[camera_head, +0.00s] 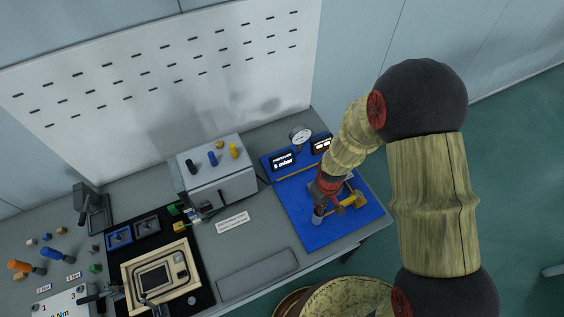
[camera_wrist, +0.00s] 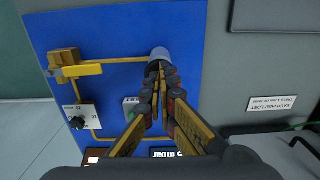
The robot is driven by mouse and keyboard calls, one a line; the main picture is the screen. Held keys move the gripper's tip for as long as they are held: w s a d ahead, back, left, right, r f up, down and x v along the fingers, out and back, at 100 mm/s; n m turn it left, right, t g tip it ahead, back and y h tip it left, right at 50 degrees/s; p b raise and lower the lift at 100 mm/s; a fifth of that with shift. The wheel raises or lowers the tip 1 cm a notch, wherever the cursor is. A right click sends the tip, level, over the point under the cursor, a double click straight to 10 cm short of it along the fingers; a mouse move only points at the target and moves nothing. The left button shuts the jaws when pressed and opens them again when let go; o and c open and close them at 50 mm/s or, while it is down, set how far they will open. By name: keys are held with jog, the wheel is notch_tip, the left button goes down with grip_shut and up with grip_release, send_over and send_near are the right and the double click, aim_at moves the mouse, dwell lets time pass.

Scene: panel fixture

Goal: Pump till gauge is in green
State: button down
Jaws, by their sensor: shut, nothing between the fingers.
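The blue pump panel (camera_head: 310,236) lies on the bench and fills the middle of the wrist view (camera_wrist: 110,35). A round white gauge (camera_head: 301,135) stands at its back edge; its needle is too small to read. The display (camera_head: 283,162) beside it appears to read 5 mbar. A grey round cap, seemingly the pump head (camera_wrist: 158,53), sits at one end of a yellow pipe (camera_wrist: 112,60). My gripper (camera_wrist: 158,70) is shut and empty, pointing down, its fingertips at the cap's edge. I cannot tell whether they touch. It also shows over the panel in the head view (camera_head: 320,205).
A yellow block (camera_wrist: 65,66), a dial (camera_wrist: 77,120) and a green button (camera_wrist: 131,103) are on the panel near my gripper. A grey box with coloured knobs (camera_head: 220,180) stands left of the panel. A shallow grey tray (camera_head: 257,276) lies in front.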

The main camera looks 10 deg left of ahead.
jog(key=shift+r+p, duration=2)
jog(key=shift+r, duration=0.75)
jog(key=shift+f, duration=0.1)
dwell(0.8)
jog(key=shift+b, duration=0.3)
dwell(2.4)
dwell(0.6)
jog(key=shift+f+b, duration=2.4)
jog(key=shift+f, duration=0.6)
jog(key=shift+r+p, duration=2.15)
jog(key=shift+r, duration=0.95)
